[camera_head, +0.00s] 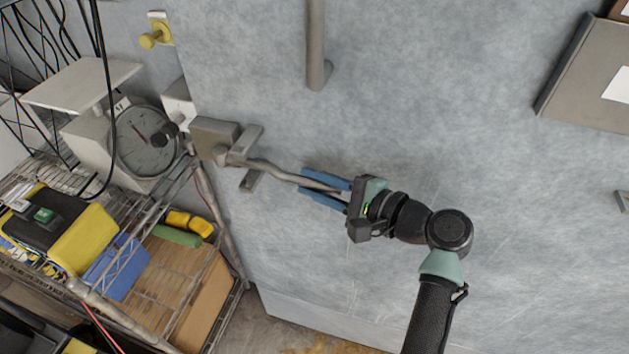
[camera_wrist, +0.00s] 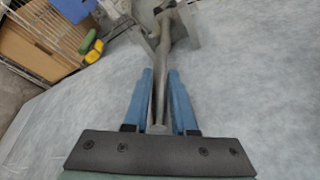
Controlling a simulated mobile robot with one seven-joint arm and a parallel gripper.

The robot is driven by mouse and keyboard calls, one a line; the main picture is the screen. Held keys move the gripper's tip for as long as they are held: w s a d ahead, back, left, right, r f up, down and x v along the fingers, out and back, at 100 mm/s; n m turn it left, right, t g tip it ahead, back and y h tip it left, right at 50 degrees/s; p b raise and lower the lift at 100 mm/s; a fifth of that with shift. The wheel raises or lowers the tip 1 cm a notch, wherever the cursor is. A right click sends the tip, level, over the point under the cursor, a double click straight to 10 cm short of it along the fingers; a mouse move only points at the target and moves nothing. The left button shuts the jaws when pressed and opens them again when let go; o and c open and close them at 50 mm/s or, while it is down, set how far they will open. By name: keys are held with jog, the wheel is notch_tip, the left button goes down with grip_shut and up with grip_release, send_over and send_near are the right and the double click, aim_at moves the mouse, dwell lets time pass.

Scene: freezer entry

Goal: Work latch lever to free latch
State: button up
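The latch lever (camera_head: 270,171) is a bent grey metal rod on the pale door. It runs right and slightly down from the latch body (camera_head: 213,138) at the door's left edge. My gripper (camera_head: 312,184) has its two blue fingers on either side of the lever's free end. In the wrist view the lever (camera_wrist: 164,70) runs between the fingertips (camera_wrist: 160,80), with a narrow gap seen at each side. The fingers look open around the rod, and contact is not clear. The lever's end reaches back close to the palm.
A wire shelf rack (camera_head: 215,225) with a yellow-and-black box (camera_head: 75,235) and a blue bin (camera_head: 115,268) stands at left. A round dial (camera_head: 145,140) is beside the latch. A vertical door handle (camera_head: 316,45) is above. The door surface to the right is mostly clear.

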grip_shut()
dwell(1.1)
